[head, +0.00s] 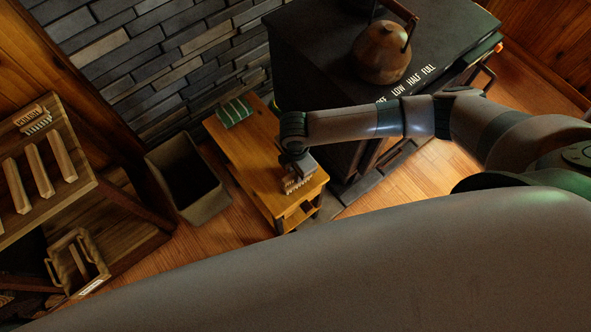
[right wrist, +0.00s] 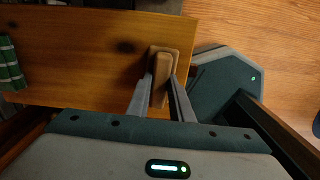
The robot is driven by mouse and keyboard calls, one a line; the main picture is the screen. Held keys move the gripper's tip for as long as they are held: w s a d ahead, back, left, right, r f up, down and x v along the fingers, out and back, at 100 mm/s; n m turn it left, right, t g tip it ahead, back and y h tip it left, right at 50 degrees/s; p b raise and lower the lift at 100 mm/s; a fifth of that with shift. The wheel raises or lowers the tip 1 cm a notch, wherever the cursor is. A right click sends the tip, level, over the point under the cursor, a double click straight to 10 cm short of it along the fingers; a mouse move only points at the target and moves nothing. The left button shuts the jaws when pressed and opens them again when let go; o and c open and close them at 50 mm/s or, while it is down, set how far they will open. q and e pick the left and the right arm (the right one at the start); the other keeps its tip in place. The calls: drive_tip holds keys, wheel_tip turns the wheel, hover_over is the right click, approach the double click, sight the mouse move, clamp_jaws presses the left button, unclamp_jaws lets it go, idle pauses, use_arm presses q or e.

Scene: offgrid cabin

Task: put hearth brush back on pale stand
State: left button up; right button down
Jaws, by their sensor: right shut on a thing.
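The hearth brush is a brown wooden block in the right wrist view (right wrist: 164,62); in the head view its pale bristles (head: 296,185) show below the gripper. My right gripper (head: 295,164) is shut on it, one finger on each side, at the near end of the wooden side table (head: 247,155). I cannot tell whether the bristles touch the tabletop. I cannot pick out the pale stand with certainty; several pale wooden bars (head: 39,171) lie on the shelf at the left. My left gripper is not in view.
A folded green striped cloth (head: 234,112) lies on the table's far end. A dark open bin (head: 207,207) stands between table and shelf (head: 84,178). A black stove (head: 310,60) with a copper kettle (head: 382,53) is close on the right. A wooden carrier (head: 94,257) sits lower left.

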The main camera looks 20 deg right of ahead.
drive_tip(key=c, duration=1.5)
unclamp_jaws()
wheel_tip(320, 180, up, 17)
drive_tip(key=shift+r+b, duration=0.2)
drive_tip(key=shift+b, duration=1)
